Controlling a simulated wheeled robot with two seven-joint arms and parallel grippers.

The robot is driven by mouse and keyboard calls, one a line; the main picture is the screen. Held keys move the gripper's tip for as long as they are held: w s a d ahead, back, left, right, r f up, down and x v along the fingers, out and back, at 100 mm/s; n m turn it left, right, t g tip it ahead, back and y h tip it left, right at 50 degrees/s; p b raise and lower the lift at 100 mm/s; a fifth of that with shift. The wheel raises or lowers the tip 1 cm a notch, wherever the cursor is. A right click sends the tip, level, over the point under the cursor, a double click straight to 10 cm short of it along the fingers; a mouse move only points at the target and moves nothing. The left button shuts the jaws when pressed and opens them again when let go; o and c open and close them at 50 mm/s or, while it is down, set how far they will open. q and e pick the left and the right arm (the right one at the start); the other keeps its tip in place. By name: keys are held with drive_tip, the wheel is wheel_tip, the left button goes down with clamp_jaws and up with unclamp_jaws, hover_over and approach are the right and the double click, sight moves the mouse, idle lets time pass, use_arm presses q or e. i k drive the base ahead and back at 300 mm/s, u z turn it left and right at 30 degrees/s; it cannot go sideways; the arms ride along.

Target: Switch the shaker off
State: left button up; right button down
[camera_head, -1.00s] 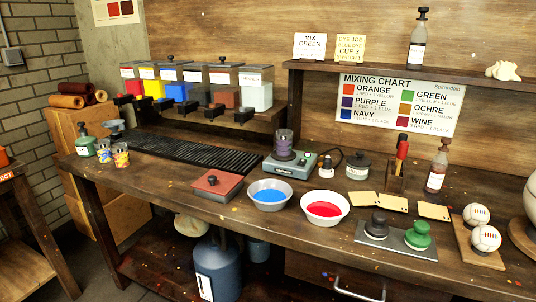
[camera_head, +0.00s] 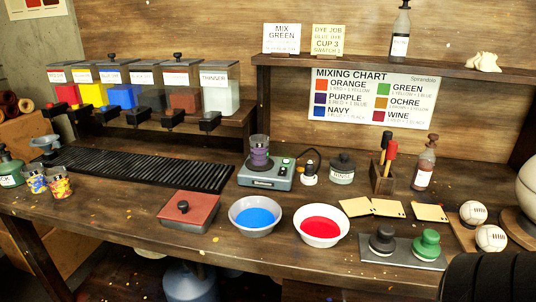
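The shaker (camera_head: 267,173) is a grey-green box on the workbench, right of the black slatted rack. A cup with purple contents (camera_head: 259,153) stands upright on top of it. A knob or switch shows on its right side, but its setting is too small to tell. A black cable loops from behind it to the right. Neither gripper is in view. A dark ribbed rounded shape cuts into the lower right corner, and I cannot tell what it is.
A blue dye bowl (camera_head: 255,217), a red dye bowl (camera_head: 321,225) and a red-lidded box (camera_head: 188,211) stand in front of the shaker. A small white bottle (camera_head: 309,174) and a dark jar (camera_head: 342,168) stand to its right. Dispensers (camera_head: 142,90) line the back left.

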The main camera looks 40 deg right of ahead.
sight(283, 171)
drive_tip(key=z, duration=0.75)
